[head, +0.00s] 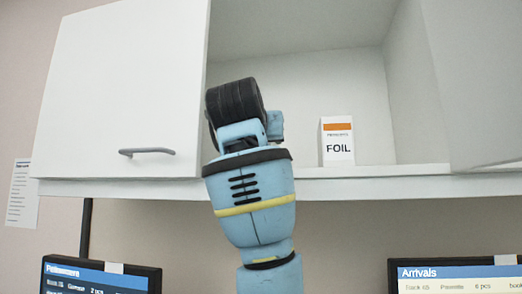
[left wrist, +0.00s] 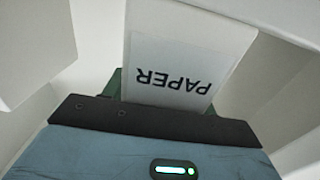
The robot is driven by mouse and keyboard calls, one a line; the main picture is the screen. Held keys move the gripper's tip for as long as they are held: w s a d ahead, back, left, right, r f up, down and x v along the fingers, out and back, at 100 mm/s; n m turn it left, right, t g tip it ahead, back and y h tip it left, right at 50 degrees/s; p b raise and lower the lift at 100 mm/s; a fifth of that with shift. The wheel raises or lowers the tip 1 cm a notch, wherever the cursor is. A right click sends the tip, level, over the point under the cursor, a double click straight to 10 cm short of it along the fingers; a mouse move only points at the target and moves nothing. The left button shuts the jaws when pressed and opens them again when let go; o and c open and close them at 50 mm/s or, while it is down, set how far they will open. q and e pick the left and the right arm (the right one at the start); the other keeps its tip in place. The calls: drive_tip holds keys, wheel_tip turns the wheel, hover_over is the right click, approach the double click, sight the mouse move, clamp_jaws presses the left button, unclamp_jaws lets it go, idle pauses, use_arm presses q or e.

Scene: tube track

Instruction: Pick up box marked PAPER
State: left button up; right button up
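The box marked PAPER (left wrist: 178,75) is white and shows in the left wrist view, its lettering upside down, just beyond the dark front edge of my left gripper (left wrist: 160,108). Small green parts show at both sides of the box's near end. The fingertips are not clearly visible, so I cannot tell whether they touch the box. In the head view my left arm (head: 248,195) rises in front of the open cabinet. Its black wrist (head: 236,101) hides the gripper, and the PAPER box does not show there. My right gripper is not in view.
A white and orange box marked FOIL (head: 338,147) stands upright on the cabinet shelf (head: 385,174), right of my arm. Two screens (head: 100,275) (head: 455,275) stand below. The shelf right of the FOIL box is clear.

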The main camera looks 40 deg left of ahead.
use_arm(q)
drive_tip(key=c, duration=0.5)
drive_tip(key=shift+c, duration=0.2)
drive_tip(key=shift+r, duration=1.15)
drive_tip(key=shift+s+d+r, duration=0.2)
drive_tip(key=shift+r, duration=0.55)
drive_tip(key=w+d+v, duration=0.1)
drive_tip(key=v, duration=0.6)
drive_tip(key=d+r+v, duration=0.1)
drive_tip(key=d+v, duration=0.1)
drive_tip(key=v, duration=0.6)
drive_tip(key=shift+w, duration=0.3)
